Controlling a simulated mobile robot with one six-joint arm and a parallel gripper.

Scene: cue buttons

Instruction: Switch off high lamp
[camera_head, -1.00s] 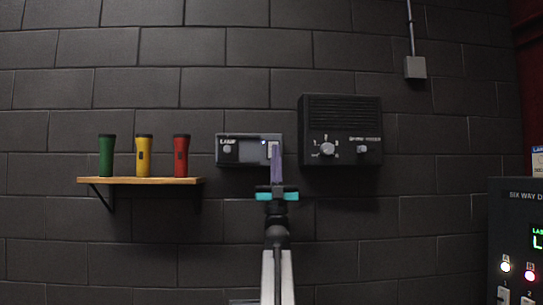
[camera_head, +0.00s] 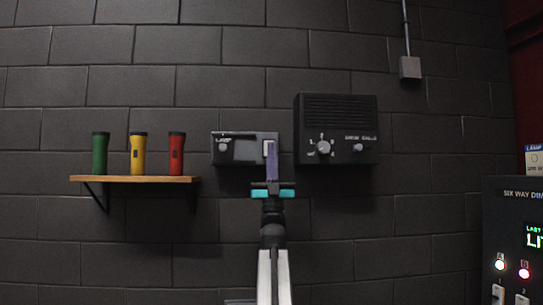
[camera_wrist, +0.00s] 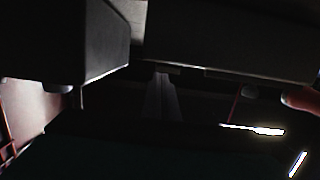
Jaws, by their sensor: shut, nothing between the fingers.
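A grey wall box labelled LAMP (camera_head: 241,136) is mounted on the brick wall, with a round knob (camera_head: 222,147) at its left and a pale rocker switch (camera_head: 268,146) at its right end. My gripper (camera_head: 271,153) is shut and empty, pointing up in front of the box's right end. Its purple fingers cover part of the switch; I cannot tell whether they touch it. No lit indicator shows on the box. In the wrist view the fingers (camera_wrist: 161,97) are dim, below dark box undersides. The lamp itself cannot be made out.
A black box with dials (camera_head: 336,112) is close on the right. A wooden shelf (camera_head: 135,179) with green, yellow and red cylinders is on the left. A dimmer panel (camera_head: 510,225) with lit buttons stands at the right edge. The wall below the boxes is clear.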

